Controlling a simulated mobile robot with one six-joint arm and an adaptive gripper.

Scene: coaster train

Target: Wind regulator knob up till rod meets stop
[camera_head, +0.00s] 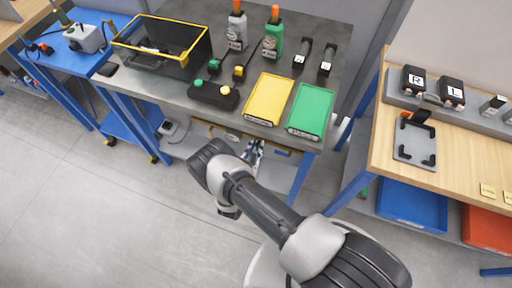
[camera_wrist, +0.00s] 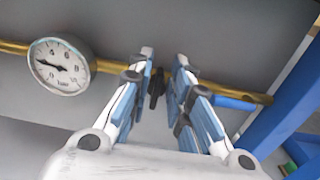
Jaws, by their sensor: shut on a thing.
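In the wrist view, my gripper (camera_wrist: 160,90) reaches toward a brass pipe, its fingers closed around a small black knob (camera_wrist: 156,84), which I take to be the regulator knob. In the head view, my gripper (camera_head: 254,150) is below the front edge of the grey table. I cannot make out a rod or stop in either view.
A blue table leg (camera_wrist: 291,100) stands close on the right. The grey tabletop (camera_head: 222,115) above holds a yellow tray (camera_head: 268,98) and a green tray (camera_head: 311,108).

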